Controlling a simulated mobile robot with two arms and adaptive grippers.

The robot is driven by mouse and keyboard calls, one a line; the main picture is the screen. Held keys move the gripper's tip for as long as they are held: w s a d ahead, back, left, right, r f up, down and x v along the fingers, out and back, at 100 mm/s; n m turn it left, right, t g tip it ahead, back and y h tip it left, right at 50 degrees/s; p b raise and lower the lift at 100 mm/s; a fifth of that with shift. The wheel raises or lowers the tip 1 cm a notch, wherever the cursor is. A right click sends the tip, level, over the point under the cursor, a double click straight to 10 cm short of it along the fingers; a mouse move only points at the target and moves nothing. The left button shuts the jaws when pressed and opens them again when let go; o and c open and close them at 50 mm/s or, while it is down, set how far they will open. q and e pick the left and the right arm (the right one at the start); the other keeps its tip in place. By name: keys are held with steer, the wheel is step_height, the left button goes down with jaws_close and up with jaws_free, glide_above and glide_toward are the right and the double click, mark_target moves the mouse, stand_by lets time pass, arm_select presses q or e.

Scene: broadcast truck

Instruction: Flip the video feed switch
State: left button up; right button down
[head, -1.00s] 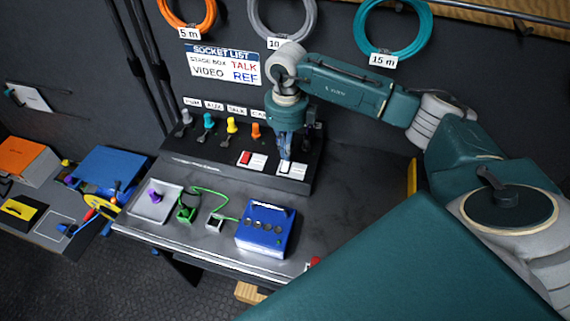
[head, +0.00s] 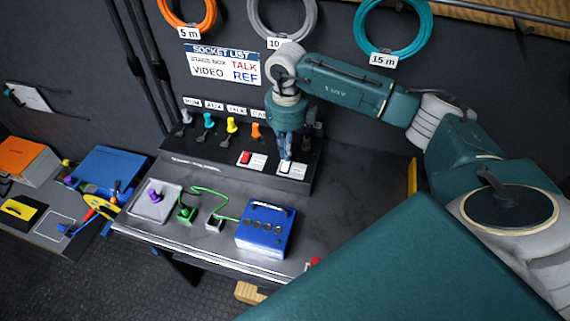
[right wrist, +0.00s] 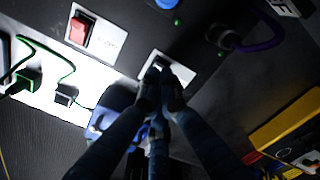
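The black switch panel (head: 207,163) stands at the back of the bench. On its front face are a red rocker switch (head: 246,158) on the left and a white-plated switch (head: 291,169) on the right. The red switch also shows in the right wrist view (right wrist: 79,31). My right gripper (head: 285,156) points down at the right-hand switch, its fingers close together. The plate labels are too small to read. My left gripper is out of view.
A blue box (head: 266,228) with a green cable stands on the bench, beside small connector blocks and a grey plate with a purple knob (head: 155,196). Coloured plugs (head: 231,125) line the panel top. A yellow case (right wrist: 285,125) shows in the right wrist view.

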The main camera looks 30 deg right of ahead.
steer(key=shift+f+b, duration=0.8)
steer(key=shift+f, duration=0.35)
steer(key=shift+r, duration=0.1)
steer(key=shift+r+p, duration=2.25)
steer(key=shift+r, duration=1.25)
steer(key=shift+f, duration=0.1)
